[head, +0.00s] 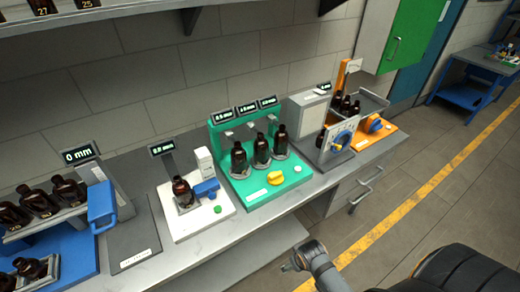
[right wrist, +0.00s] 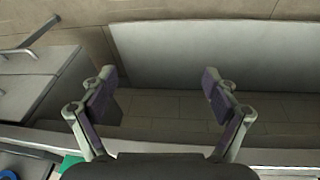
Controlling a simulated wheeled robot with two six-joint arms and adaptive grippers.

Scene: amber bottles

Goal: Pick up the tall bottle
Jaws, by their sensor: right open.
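Several amber bottles stand along the bench. Three dark bottles (head: 262,150) stand in a row on the green station. One bottle (head: 183,193) sits on the white station. I cannot tell for sure which is the tall one. My right gripper (head: 292,261) is in front of the bench, apart from every bottle. In the right wrist view its fingers (right wrist: 160,88) are spread with nothing between them. My left gripper is not in view.
The grey bench (head: 155,267) runs along the wall, with drawers (head: 355,190) below its right end. A shelf (head: 130,12) overhangs at the top left. The floor (head: 440,185) at the right is open.

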